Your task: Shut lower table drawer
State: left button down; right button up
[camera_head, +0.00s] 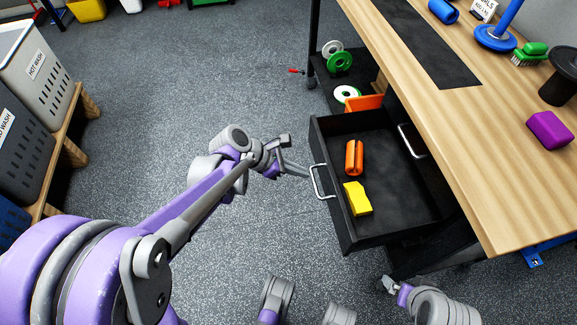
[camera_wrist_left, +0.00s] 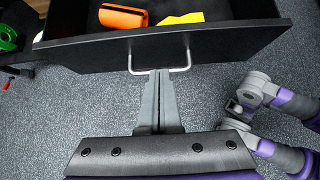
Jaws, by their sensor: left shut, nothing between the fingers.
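The black lower table drawer (camera_head: 335,205) is pulled well out from under the wooden table (camera_head: 470,130). An orange roll-shaped item (camera_head: 354,158) and a yellow block (camera_head: 357,199) lie inside it. Its silver handle (camera_head: 320,182) is on the front panel; the handle also shows in the left wrist view (camera_wrist_left: 160,68). My left gripper (camera_head: 305,173) is shut and empty, its fingertips right at the handle and drawer front. I cannot tell whether they touch. My right gripper (camera_head: 390,285) is low, near the drawer's near corner; its finger gap is too small to make out.
Another silver handle (camera_head: 412,141) shows on the table, above the drawer. White and green weight plates (camera_head: 340,62) lie on a low shelf at the back. Laundry bins (camera_head: 38,65) stand on a wooden bench at left. The floor left of the drawer is open.

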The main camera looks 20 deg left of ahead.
aim_at(328, 174)
pick_arm(q)
jog(key=w+d, duration=0.1)
jog(key=d+f, duration=0.1)
jog(key=w+d, duration=0.1)
jog(key=d, duration=0.1)
jog(key=shift+w+f+b, duration=0.2)
jog(key=shift+w+b, duration=0.1)
jog(key=shift+w+d, duration=0.2)
jog(key=shift+d, duration=0.1)
jog(key=w+d, duration=0.7)
jog(key=d, duration=0.3)
jog(key=w+d, duration=0.7)
jog(key=d, duration=0.3)
jog(key=shift+d+r, duration=0.15)
jog(key=shift+d, duration=0.1)
